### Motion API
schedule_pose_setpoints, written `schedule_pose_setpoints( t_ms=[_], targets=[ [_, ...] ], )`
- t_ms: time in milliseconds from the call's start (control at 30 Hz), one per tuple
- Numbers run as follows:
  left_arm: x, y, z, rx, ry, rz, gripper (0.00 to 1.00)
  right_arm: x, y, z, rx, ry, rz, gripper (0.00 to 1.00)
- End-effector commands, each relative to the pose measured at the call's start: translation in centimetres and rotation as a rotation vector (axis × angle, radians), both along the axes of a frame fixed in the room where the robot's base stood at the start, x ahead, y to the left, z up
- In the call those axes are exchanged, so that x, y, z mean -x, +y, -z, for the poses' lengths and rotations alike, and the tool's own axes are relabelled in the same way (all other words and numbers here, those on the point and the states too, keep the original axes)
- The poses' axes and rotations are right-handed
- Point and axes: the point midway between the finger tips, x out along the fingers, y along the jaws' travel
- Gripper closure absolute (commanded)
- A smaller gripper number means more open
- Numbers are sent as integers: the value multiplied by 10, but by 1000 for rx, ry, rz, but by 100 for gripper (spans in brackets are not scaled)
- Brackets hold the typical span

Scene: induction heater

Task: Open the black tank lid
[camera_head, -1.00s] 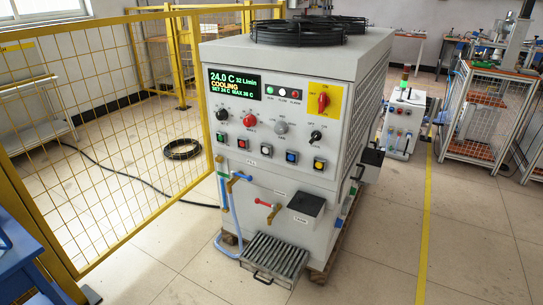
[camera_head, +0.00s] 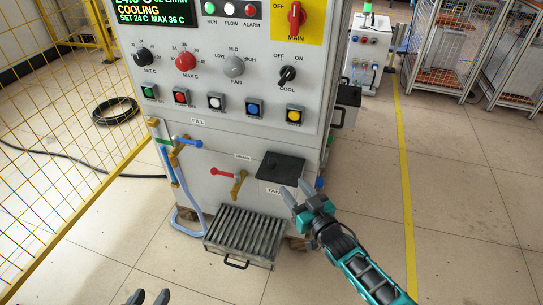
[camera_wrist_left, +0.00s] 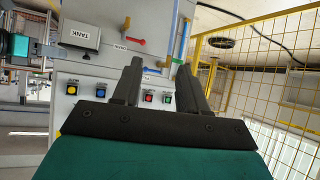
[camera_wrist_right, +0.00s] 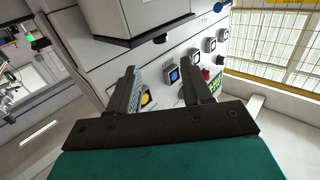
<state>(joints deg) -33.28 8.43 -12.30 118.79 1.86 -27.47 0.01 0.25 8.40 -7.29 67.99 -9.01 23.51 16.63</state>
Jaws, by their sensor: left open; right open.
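The black tank lid (camera_head: 281,167) lies shut on the small tank box low on the front of the grey machine, above the TANK label. The tank box (camera_wrist_left: 82,34) also shows in the left wrist view, upside down. My right gripper (camera_head: 297,192) is open and empty, its fingertips just below and right of the lid; contact cannot be told. In the right wrist view a pale box with a dark edge (camera_wrist_right: 140,38), seemingly the tank, is close beyond the fingers. My left gripper (camera_head: 150,296) is open and empty at the bottom edge, well away from the lid.
A red-handled drain valve (camera_head: 222,173) is left of the tank. A blue-handled fill valve (camera_head: 188,142) and hose are further left. A slatted metal tray (camera_head: 244,235) juts out below. Yellow mesh fencing (camera_head: 75,150) stands left; the floor at right is clear.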

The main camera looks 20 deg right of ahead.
Motion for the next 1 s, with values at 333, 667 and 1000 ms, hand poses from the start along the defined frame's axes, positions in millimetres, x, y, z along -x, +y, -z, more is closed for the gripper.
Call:
schedule_pose_setpoints(
  t_ms=[333,667,1000],
  targets=[
    [8,1,24,-5,18,6,57,-49,10,1,-1,-7,-1,51],
    [9,0,48,-6,33,11,57,-106,21,2,-1,-4,0,51],
    [-1,-8,39,16,11,11,57,-126,25,0,0,-1,-1,51]
  ],
)
